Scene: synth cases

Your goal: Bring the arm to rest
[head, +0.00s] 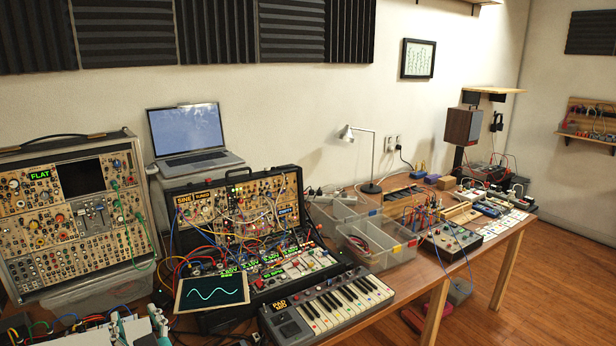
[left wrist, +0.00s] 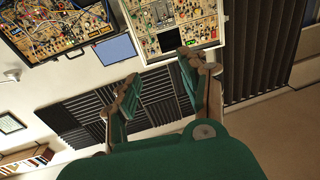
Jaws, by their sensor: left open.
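My left gripper (head: 138,327) shows at the bottom left edge of the head view, its green fingers pointing up. In the left wrist view the gripper (left wrist: 160,78) has its two green fingers spread apart with nothing between them. It is open and empty, in front of the left end of the synth bench, and touches nothing that I can see. The left wrist view is turned over, with the synth cases along its top. My right gripper is in neither view.
A tall synth case (head: 75,215) with a "FLAT" display rests on a clear bin at left. A patched synth case (head: 240,215), laptop (head: 190,133), waveform tablet (head: 212,292) and keyboard (head: 328,305) crowd the bench. Clear bins (head: 375,245) stand farther right. Wooden floor (head: 560,285) is open at right.

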